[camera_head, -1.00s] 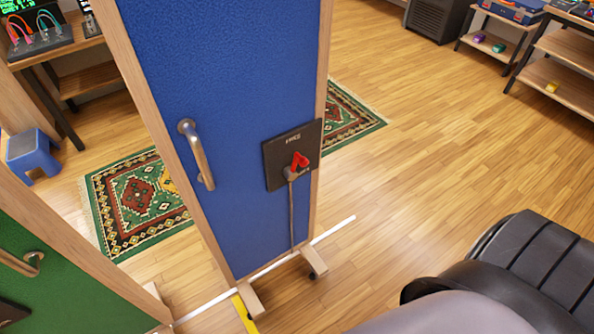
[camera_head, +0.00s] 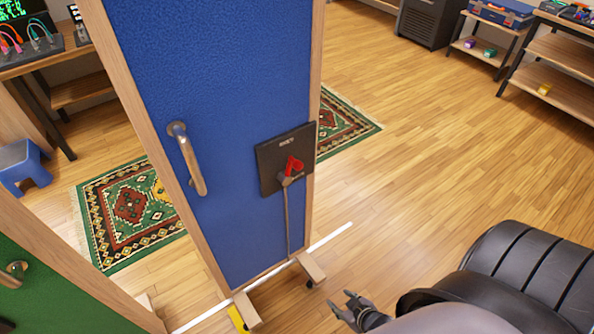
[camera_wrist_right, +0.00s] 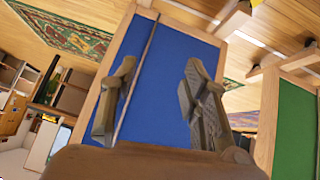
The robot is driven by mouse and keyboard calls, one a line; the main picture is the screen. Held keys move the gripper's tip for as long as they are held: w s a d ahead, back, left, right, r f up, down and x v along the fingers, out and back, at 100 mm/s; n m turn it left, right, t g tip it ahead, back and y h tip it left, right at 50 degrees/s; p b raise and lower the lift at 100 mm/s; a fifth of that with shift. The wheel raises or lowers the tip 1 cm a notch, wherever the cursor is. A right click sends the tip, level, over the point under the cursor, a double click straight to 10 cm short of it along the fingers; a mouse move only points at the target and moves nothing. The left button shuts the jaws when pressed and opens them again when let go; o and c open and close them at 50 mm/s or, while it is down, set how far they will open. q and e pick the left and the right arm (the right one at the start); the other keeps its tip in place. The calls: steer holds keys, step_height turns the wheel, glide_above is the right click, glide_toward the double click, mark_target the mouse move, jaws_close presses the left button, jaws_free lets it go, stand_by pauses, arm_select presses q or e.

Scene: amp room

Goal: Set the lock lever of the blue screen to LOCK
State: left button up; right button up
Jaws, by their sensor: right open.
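The blue screen (camera_head: 225,110) stands upright in a wooden frame in the middle of the head view. Its red lock lever (camera_head: 292,168) sits on a dark plate (camera_head: 283,148) at the panel's right side, tilted up to the right. The lettering on the plate is too small to read surely. A cord hangs below the lever. My right gripper (camera_head: 350,305) is open and empty, low in front of the screen, below and right of the lever and apart from it. In the right wrist view its open fingers (camera_wrist_right: 160,105) frame the blue panel. My left gripper is not in view.
A metal handle (camera_head: 190,160) sticks out from the blue panel left of the plate. A green screen (camera_head: 50,280) stands at the lower left. The screen's wooden foot (camera_head: 311,267) rests on the floor. The wooden floor (camera_head: 420,150) to the right is clear.

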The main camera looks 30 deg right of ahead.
steer(key=w+d+r+t+b, duration=0.1)
steer(key=w+d+r+t, duration=0.1)
steer(key=w+r, duration=0.3)
steer(key=w+d+r+t+b, duration=0.1)
steer(key=w+d+r+t, duration=0.15)
steer(key=r, duration=0.55)
steer(key=n+t+y, duration=0.1)
steer(key=n+t, duration=0.1)
steer(key=t, duration=0.3)
glide_toward(301, 168)
steer(key=w, duration=1.1)
steer(key=shift+w+a+f, duration=0.15)
steer(key=shift+w+f, duration=0.05)
steer(key=shift+w, duration=0.05)
steer(key=shift+c, duration=0.4)
jaws_close()
